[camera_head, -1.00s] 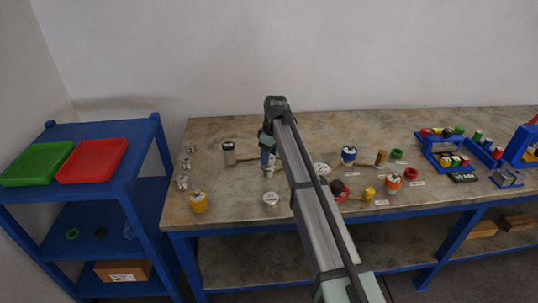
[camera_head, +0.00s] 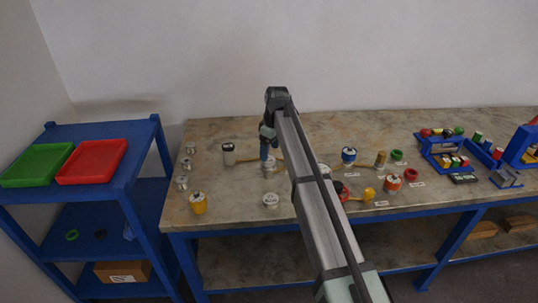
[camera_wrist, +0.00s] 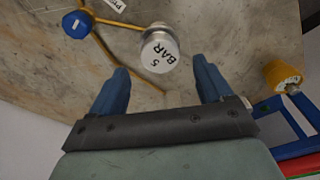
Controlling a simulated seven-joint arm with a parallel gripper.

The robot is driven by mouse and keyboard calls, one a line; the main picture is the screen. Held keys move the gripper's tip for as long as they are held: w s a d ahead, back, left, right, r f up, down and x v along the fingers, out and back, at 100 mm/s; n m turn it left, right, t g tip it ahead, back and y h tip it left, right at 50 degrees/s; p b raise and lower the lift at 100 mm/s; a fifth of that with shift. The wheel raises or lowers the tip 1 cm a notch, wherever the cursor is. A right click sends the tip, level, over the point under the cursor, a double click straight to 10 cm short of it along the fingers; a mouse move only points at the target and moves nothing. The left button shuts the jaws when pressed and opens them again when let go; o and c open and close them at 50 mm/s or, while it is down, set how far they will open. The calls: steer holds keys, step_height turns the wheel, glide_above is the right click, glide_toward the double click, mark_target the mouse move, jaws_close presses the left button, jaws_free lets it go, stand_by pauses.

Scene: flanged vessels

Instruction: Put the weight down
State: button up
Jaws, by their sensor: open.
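The weight is a short silver cylinder marked "5 BAR" (camera_wrist: 159,48), standing beyond my fingertips in the wrist view. In the head view a silver piece (camera_head: 269,171), which appears to be this weight, is just below my gripper (camera_head: 267,154). My gripper (camera_wrist: 160,75) also shows in the wrist view, with its two blue fingers spread and nothing between them. The weight is apart from both fingers.
A blue-topped vessel (camera_wrist: 77,24) is near the weight in the wrist view. A blue shelf (camera_head: 139,150) with red and green trays stands left.

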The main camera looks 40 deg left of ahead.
mark_target(273, 160)
step_height(273, 160, up, 8)
steer(key=d, duration=0.1)
steer(key=shift+r, duration=0.25)
steer(key=shift+d+f, duration=0.1)
stand_by(0.4)
